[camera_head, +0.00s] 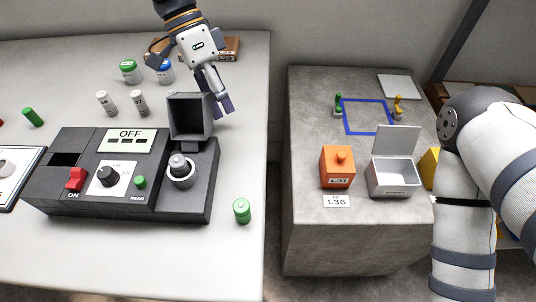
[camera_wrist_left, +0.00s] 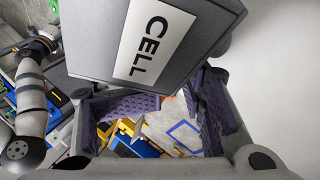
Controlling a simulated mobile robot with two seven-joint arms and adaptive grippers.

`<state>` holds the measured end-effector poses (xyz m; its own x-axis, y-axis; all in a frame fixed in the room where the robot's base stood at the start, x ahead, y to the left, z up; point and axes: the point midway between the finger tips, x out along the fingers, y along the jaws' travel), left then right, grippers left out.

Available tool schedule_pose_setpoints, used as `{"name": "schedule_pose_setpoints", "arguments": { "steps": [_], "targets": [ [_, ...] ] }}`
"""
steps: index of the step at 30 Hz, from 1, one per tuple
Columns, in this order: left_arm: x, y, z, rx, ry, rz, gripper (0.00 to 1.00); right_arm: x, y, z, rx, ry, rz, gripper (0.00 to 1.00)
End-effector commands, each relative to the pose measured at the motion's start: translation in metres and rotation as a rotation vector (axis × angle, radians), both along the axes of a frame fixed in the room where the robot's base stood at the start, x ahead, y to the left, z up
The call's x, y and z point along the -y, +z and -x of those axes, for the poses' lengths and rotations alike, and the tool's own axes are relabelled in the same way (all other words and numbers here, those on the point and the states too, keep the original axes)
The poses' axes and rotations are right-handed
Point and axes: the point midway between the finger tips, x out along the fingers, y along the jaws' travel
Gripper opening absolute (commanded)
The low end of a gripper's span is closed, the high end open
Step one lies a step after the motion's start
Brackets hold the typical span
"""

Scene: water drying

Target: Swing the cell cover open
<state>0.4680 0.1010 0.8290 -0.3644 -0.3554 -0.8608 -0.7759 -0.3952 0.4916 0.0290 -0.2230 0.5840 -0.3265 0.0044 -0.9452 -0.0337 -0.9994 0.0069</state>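The cell cover (camera_head: 190,117) is a dark grey box-like lid at the right end of the black device (camera_head: 118,205). It stands raised, its hollow side facing the head camera. Below it, a grey cell (camera_head: 178,163) sits upright in the round socket. In the left wrist view the cover (camera_wrist_left: 105,35) fills the top, its white CELL label showing. My left gripper (camera_head: 215,92) is just behind and right of the cover, pointing down. Its purple-padded fingers (camera_wrist_left: 180,110) are apart with nothing between them. Whether one touches the cover is unclear. My right gripper is not visible.
A green cell (camera_head: 242,210) stands near the table's right edge. Two white cells (camera_head: 138,103) (camera_head: 107,103) and green and blue-lidded jars (camera_head: 130,71) (camera_head: 165,72) stand behind the device. A gap separates the second table (camera_head: 310,240), with an orange box (camera_head: 337,167) and open grey box (camera_head: 395,180).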

Motion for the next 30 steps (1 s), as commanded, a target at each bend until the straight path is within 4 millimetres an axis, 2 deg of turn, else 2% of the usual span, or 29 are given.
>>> {"name": "schedule_pose_setpoints", "arguments": {
  "steps": [13,17,30],
  "targets": [
    [0.0,0.001,-0.001,0.003,0.002,0.0,0.37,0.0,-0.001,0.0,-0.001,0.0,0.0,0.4],
    [0.006,0.007,0.007,0.004,0.002,-0.001,0.37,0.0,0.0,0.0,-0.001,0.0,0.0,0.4],
    [0.06,0.054,0.086,0.003,-0.002,-0.002,0.37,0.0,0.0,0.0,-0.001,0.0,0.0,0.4]
  ]
}}
